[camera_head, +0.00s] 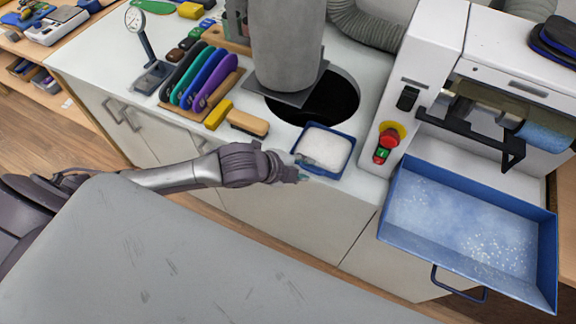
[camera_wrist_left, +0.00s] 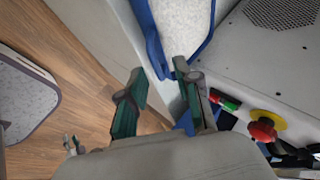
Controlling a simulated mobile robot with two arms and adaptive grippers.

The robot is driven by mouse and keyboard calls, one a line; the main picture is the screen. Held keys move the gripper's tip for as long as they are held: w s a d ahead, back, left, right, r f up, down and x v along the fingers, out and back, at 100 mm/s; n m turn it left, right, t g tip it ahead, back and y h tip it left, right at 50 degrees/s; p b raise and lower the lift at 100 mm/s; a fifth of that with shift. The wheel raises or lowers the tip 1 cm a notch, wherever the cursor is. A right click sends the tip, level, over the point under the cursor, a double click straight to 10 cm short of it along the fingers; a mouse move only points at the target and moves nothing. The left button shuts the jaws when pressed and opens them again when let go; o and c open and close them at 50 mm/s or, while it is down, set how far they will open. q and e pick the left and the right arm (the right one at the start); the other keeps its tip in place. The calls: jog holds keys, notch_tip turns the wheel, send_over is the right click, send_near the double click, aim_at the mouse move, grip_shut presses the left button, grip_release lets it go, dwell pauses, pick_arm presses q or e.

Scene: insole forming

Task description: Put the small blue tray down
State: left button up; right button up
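The small blue tray (camera_head: 351,152), filled with white grains, appears to sit flat on the white counter near its front edge, left of the red button. My left gripper (camera_head: 299,172) is at the tray's near left corner. In the left wrist view, the green fingers of my left gripper (camera_wrist_left: 159,70) stand apart. A corner of the blue tray (camera_wrist_left: 153,45) shows just past the fingertips, with the right finger close to its rim. I cannot tell whether they touch. A small green-tipped pair of prongs (camera_wrist_left: 72,145), apparently my right gripper, shows far off; its opening is unclear.
A round dark opening (camera_head: 335,100) with a grey cylinder above it lies behind the tray. A wooden brush (camera_head: 247,122) and a rack of coloured insoles (camera_head: 205,80) are to the left. A large blue tray (camera_head: 400,225) hangs off the machine at right.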

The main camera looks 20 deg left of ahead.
pick_arm(q)
jog(key=v, duration=0.9)
jog(key=shift+s+r+b, duration=0.2)
jog(key=shift+r+b, duration=0.05)
jog(key=shift+b, duration=0.2)
jog(key=shift+a, duration=0.15)
